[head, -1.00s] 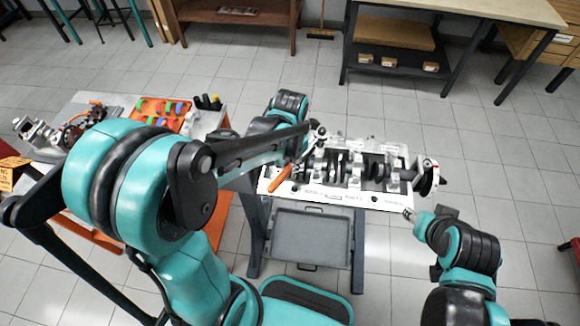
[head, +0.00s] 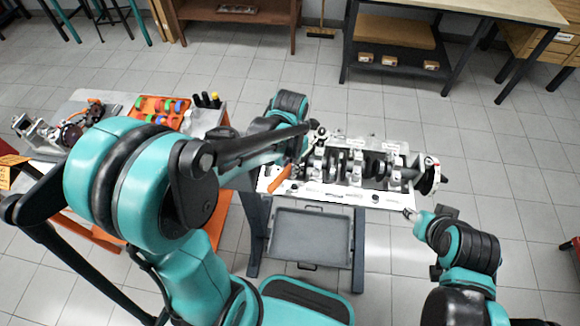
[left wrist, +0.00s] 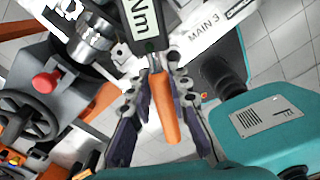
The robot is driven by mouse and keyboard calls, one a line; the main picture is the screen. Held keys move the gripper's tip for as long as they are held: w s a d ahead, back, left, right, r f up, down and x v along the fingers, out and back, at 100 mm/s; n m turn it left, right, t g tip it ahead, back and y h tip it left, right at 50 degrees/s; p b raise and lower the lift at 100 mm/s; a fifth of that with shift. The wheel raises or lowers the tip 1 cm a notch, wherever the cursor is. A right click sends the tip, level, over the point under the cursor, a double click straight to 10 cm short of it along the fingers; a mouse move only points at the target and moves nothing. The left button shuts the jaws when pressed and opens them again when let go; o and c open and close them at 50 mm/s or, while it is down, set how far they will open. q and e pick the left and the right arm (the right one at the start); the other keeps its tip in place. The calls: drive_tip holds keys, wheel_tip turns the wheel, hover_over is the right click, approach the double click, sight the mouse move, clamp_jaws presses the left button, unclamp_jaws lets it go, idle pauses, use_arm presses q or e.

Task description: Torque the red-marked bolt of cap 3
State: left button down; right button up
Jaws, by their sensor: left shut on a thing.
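My left gripper (left wrist: 160,75) is shut on a torque wrench, around its orange handle (left wrist: 164,105). The wrench's dark body (left wrist: 143,22) shows "Nm" in the left wrist view. In the head view the orange handle (head: 279,180) slants over the left front edge of the engine block (head: 345,196). My left gripper (head: 302,155) is above that end, partly hidden by its own arm. Several bearing caps line the crankshaft (head: 357,168). A "MAIN 3" label (left wrist: 205,45) shows in the left wrist view. I cannot make out the red-marked bolt. My right gripper (head: 410,214) is by the block's front right corner; its jaws are too small to judge.
A side table at left holds an orange tray (head: 150,118) of coloured parts and a small machine (head: 40,135). A grey tray (head: 310,235) sits below the block. A workbench (head: 450,8) stands at the back. The floor at right is mostly clear.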

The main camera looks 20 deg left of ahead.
use_arm(q)
drive_tip(key=shift+a, duration=0.1)
idle(0.5)
drive_tip(key=shift+w+a+m, duration=0.3)
drive_tip(key=shift+a+m, duration=0.3)
drive_tip(key=shift+a, duration=0.05)
drive_tip(key=shift+a, duration=0.1)
drive_tip(key=shift+w+a+m, duration=0.35)
drive_tip(key=shift+a+m, duration=0.15)
drive_tip(key=shift+a, duration=0.1)
drive_tip(key=shift+w+a, duration=0.1)
idle(0.4)
drive_tip(key=shift+w+a+m, duration=0.2)
drive_tip(key=shift+a+m, duration=0.2)
drive_tip(key=shift+w+a, duration=0.15)
drive_tip(key=shift+a, duration=0.05)
drive_tip(key=shift+a+m, duration=0.1)
drive_tip(key=shift+m, duration=0.2)
drive_tip(key=shift+w+a+m+b, duration=0.35)
drive_tip(key=shift+w+a+m, duration=0.15)
drive_tip(key=shift+a, duration=0.05)
